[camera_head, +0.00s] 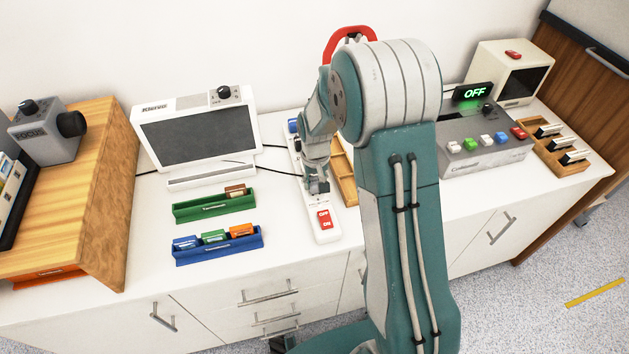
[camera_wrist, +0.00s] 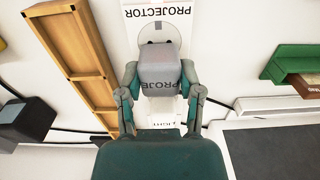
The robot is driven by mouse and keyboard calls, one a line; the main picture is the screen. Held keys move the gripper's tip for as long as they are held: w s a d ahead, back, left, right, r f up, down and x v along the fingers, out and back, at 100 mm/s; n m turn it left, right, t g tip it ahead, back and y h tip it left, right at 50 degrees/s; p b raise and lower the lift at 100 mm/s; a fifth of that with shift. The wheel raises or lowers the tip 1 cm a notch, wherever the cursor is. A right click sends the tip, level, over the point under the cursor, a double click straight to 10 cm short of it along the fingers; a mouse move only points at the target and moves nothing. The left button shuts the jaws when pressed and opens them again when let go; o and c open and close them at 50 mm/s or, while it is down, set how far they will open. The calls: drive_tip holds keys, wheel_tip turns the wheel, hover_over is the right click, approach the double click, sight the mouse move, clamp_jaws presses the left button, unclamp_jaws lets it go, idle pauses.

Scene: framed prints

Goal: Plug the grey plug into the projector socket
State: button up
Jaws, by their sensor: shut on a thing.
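My gripper (camera_wrist: 160,82) is shut on the grey plug (camera_wrist: 158,72), with one finger on each side of it. The plug's face has dark lettering, partly hidden, starting "PROJE". Just beyond the plug in the wrist view is a round socket (camera_wrist: 152,27), partly covered by the plug, beside the printed word "PROJECTOR" on the white power strip (camera_wrist: 130,30). I cannot tell whether the plug touches the socket or is above it. In the head view my gripper (camera_head: 317,184) is over the middle of the power strip (camera_head: 312,224), which has a red switch at its near end.
A wooden tray (camera_head: 347,187) lies close to the strip's right. Left are a green rack (camera_head: 213,207), a blue rack (camera_head: 219,247) and a white monitor (camera_head: 197,138). A grey box with coloured buttons (camera_head: 484,150) and "OFF" display stands right. Black cables cross the counter near the strip.

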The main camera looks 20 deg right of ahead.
sight(315, 180)
drive_tip(key=shift+f, duration=0.5)
drive_tip(key=o, duration=1.2)
drive_tip(key=shift+c, duration=0.2)
wheel_tip(315, 180, up, 11)
drive_tip(key=shift+r, duration=0.45)
